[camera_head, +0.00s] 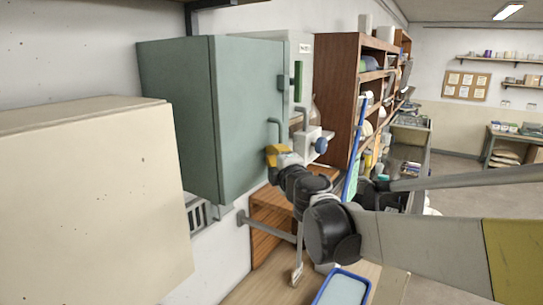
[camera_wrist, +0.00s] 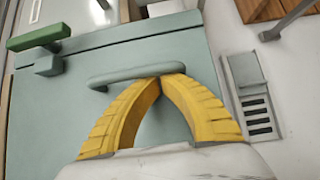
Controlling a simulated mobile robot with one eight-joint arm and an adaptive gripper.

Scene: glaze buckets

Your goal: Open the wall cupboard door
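The grey-green wall cupboard (camera_head: 180,115) hangs on the left wall in the head view, and its door (camera_head: 248,105) looks shut or nearly so. A bar handle (camera_head: 275,123) sits low near the door's right edge. In the wrist view the handle (camera_wrist: 120,76) crosses the picture in front of the door (camera_wrist: 140,125). My gripper (camera_head: 277,154) is at the handle. In the wrist view the yellow fingertips of my gripper (camera_wrist: 160,80) meet at the handle's lower edge, near one end. No part of the handle is clearly pinched between them. Whether the tips hook behind it is hidden.
A cream cabinet (camera_head: 90,195) fills the near left. A brown shelf unit (camera_head: 335,95) stands beyond the cupboard. A green handle (camera_head: 298,80) is right of the door; it also shows in the wrist view (camera_wrist: 38,36). A wall vent (camera_head: 197,213) lies below the cupboard. Open floor lies at right.

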